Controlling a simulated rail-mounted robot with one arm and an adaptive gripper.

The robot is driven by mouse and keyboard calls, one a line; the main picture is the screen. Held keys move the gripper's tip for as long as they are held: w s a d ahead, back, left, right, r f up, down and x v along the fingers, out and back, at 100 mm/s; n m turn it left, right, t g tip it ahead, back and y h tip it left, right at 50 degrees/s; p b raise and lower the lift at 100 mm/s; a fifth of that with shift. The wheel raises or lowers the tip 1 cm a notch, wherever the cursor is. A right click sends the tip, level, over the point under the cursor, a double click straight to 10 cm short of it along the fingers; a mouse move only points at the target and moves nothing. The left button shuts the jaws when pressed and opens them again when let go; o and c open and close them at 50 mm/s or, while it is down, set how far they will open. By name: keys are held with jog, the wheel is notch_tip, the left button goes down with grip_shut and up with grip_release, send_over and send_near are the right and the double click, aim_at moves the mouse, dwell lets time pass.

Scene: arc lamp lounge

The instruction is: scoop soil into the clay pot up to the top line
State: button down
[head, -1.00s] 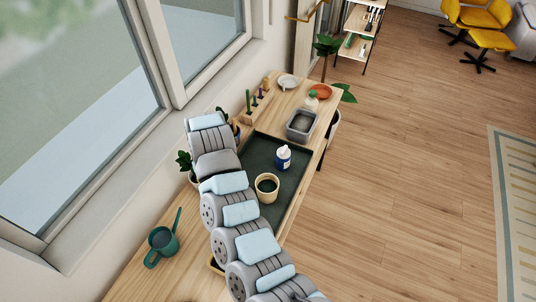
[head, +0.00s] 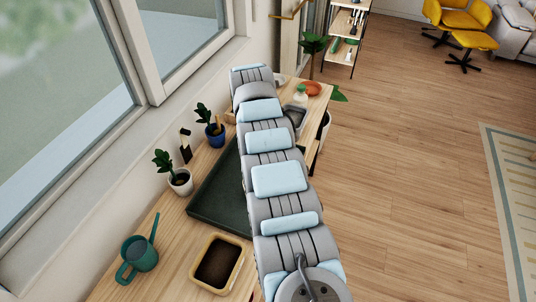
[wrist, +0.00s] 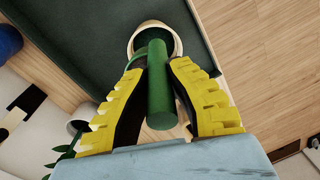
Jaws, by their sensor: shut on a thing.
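My gripper (wrist: 160,72), with yellow ribbed fingers, is shut on the green handle of a scoop (wrist: 161,95) in the wrist view. The clay pot (wrist: 133,42) has a pale rim and shows just past the fingers, on the dark green tray (wrist: 75,30). The scoop's front end overlaps the pot's mouth; I cannot tell whether it carries soil. The handle hides part of the pot's inside, and no line shows. In the head view my arm hides the gripper, scoop and pot. Brown soil fills a pale-rimmed tub (head: 236,279) near the table's front.
A teal watering can (head: 140,256) stands left of the tub. Plants in a white pot (head: 181,184) and a blue pot (head: 216,138) line the window side. The tray (head: 217,212) has bare room at its near left. A grey bin (head: 297,115) stands beyond it.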

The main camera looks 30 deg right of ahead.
jog(key=shift+d+r+n+b, duration=0.25)
jog(key=shift+d+n+b, duration=0.55)
jog(key=shift+d+n, duration=0.3)
jog(key=shift+d+r+n+b, duration=0.4)
jog(key=shift+r+n+b, duration=0.05)
jog(key=shift+n, duration=0.45)
jog(key=shift+f, duration=0.2)
